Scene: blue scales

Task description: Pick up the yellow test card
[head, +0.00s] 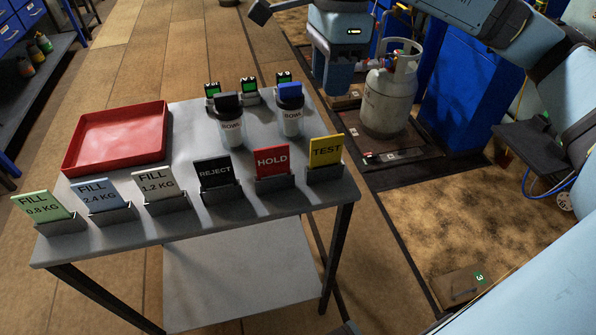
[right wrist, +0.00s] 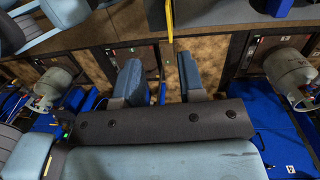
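The yellow test card (head: 326,151) stands upright in a grey holder (head: 325,174) at the right end of the front row on the table. A thin yellow strip (right wrist: 169,18) at the top of the right wrist view looks like this card seen edge-on. My right gripper (head: 332,84) is above and beyond the card in the head view, clear of it. In the right wrist view its two blue fingers (right wrist: 158,62) are spread with nothing between them. My left gripper is not in view.
The red HOLD card (head: 272,161) and black REJECT card (head: 214,172) stand left of the test card, with several fill cards further left. Two lidded jars (head: 291,118) (head: 229,130) stand behind. A red tray (head: 115,138) lies back left. A gas cylinder (head: 388,103) stands beyond the table.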

